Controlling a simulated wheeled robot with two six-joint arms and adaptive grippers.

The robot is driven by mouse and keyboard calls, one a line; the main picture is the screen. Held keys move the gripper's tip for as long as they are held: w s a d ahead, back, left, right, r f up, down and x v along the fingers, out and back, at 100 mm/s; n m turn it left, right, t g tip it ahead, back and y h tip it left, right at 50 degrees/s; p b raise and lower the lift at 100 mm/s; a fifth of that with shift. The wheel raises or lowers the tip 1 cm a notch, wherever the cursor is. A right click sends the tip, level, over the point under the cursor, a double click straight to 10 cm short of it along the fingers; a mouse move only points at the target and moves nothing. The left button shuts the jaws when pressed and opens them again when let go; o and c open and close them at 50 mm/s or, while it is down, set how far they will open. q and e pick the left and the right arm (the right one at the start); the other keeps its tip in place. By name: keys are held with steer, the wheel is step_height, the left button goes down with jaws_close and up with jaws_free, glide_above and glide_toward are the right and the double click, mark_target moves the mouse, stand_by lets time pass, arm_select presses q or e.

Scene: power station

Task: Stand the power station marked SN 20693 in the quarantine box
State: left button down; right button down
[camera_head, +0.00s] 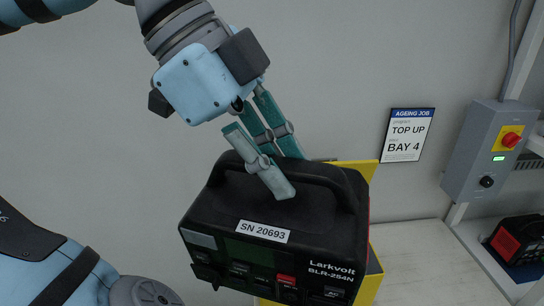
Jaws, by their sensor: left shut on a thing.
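The power station (290,215) is a black case with the label SN 20693 on its upper edge and Larkvolt BLR-254N on its front. My left gripper (278,180) comes down from the top left and is shut on its black carry handle. A yellow box (358,168) shows partly behind and to the right of the station, which hides most of it. No mark on the yellow box can be read. I cannot tell whether the station's base touches anything. My right gripper is not in view.
A pale worktop (430,265) lies to the right, mostly bare. A grey control box (492,150) with a red knob is on the right, near a sign (408,135) reading TOP UP, BAY 4. A red and black unit (518,245) sits at the far right.

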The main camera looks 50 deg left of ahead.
arm_select(q)
steer(key=w+a+f+n+p, duration=0.1)
steer(key=w+a+f+p, duration=0.2)
steer(key=w, duration=0.5)
steer(key=w+a+f+n, duration=0.15)
steer(key=w+f, duration=0.25)
steer(key=w, duration=0.4)
steer(key=w+a+f+n+p, duration=0.15)
steer(key=w+a+f, duration=0.25)
steer(key=w, duration=0.4)
steer(key=w+a+f+b, duration=0.1)
steer(key=a+f+b, duration=0.1)
steer(key=f+b, duration=0.8)
steer(key=w+a+f+y+b, duration=0.1)
steer(key=f+b, duration=0.9)
steer(key=f, duration=1.4)
steer(key=shift+w+a+n+t, duration=0.3)
steer(key=shift+a+n, duration=0.1)
steer(key=shift+a, duration=0.35)
steer(key=shift+f+b, duration=0.4)
steer(key=shift+b, duration=0.05)
